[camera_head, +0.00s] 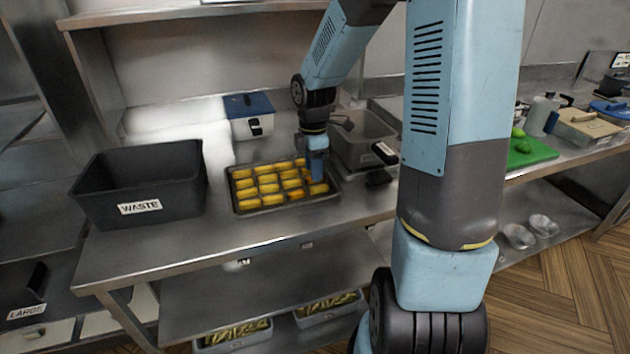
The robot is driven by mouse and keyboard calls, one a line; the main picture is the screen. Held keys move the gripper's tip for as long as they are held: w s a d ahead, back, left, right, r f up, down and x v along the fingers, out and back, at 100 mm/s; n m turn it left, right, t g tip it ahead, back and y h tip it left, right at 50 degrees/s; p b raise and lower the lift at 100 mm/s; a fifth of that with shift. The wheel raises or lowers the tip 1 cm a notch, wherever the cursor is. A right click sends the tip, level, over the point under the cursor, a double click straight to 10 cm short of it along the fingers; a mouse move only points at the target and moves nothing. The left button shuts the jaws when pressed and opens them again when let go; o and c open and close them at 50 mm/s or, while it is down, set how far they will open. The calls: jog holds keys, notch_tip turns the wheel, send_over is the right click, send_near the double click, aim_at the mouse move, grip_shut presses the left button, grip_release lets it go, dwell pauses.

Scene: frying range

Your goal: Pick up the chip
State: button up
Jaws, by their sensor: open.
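Several yellow chips (268,188) lie in rows in a dark metal tray (238,212) on the steel counter. My gripper (316,176) points down over the right side of the tray, close above or at the chips there. It is open, but its fingers are small and partly hidden, so I cannot tell whether they touch a chip. A chip at the right end (319,188) shows just below my gripper.
A black bin labelled WASTE (140,207) stands left of the tray. A blue-lidded box (249,115) stands behind it. A grey container (362,138) stands close behind on the right. A green board (530,150) lies farther right. The counter's front strip (240,236) is clear.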

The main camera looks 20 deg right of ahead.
jog(key=shift+f, duration=1.2)
jog(key=shift+c, duration=0.3)
grip_shut()
